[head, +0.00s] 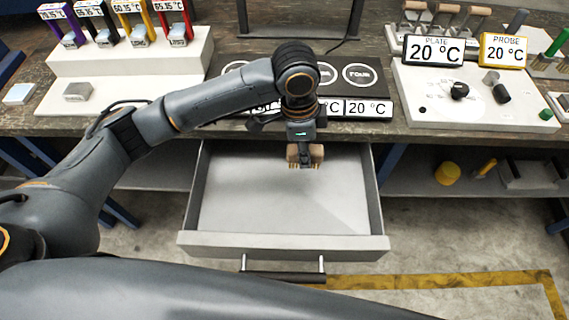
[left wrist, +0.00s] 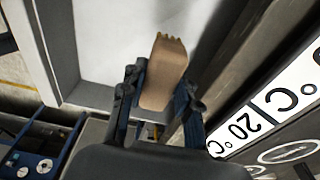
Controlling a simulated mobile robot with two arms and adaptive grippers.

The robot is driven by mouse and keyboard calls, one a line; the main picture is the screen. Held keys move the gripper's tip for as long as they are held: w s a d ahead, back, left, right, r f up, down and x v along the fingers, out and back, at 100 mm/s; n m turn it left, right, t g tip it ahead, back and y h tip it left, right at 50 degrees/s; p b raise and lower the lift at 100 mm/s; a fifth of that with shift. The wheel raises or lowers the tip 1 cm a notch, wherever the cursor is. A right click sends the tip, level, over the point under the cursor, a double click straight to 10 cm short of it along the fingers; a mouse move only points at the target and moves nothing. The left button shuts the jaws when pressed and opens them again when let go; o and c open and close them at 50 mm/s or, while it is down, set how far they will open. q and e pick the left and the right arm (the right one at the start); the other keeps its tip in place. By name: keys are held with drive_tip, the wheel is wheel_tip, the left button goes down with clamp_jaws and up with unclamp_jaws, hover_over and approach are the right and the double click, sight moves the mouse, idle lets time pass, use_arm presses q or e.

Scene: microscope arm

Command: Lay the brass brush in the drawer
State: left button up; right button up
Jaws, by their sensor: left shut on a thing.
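The brass brush (head: 316,154) has a light wooden body with short brass bristles. My left gripper (head: 303,146) is shut on it and holds it over the back part of the open drawer (head: 240,208). In the left wrist view the brush (left wrist: 165,72) sits between the two dark fingers of the left gripper (left wrist: 157,100), its bristled end pointing away from the gripper. The pale drawer floor (left wrist: 105,40) shows behind it. The drawer looks empty. The gap between brush and drawer floor is hard to judge. My right gripper is not in view.
The workbench (head: 200,125) edge and a row of 20 °C displays (head: 368,107) are just behind the drawer. A white plate device (head: 450,110) stands at right, a stepped white rack (head: 130,60) at left. A yellow container (head: 447,174) is on the lower shelf.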

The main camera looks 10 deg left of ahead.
use_arm(q)
drive_tip(key=a+f, duration=0.2)
drive_tip(key=f, duration=0.1)
drive_tip(key=a+f, duration=0.2)
drive_tip(key=shift+w+f, duration=0.1)
drive_tip(key=shift+w, duration=0.1)
drive_tip(key=shift+a+f+p, duration=0.15)
drive_tip(key=shift+f+p, duration=0.15)
drive_tip(key=shift+f, duration=1.5)
drive_tip(key=shift+f, duration=0.15)
drive_tip(key=o, duration=0.7)
drive_tip(key=shift+o, duration=0.2)
wheel_tip(320, 180, up, 12)
drive_tip(key=a, duration=0.1)
drive_tip(key=shift+s+a, duration=0.15)
drive_tip(key=shift+a, duration=0.1)
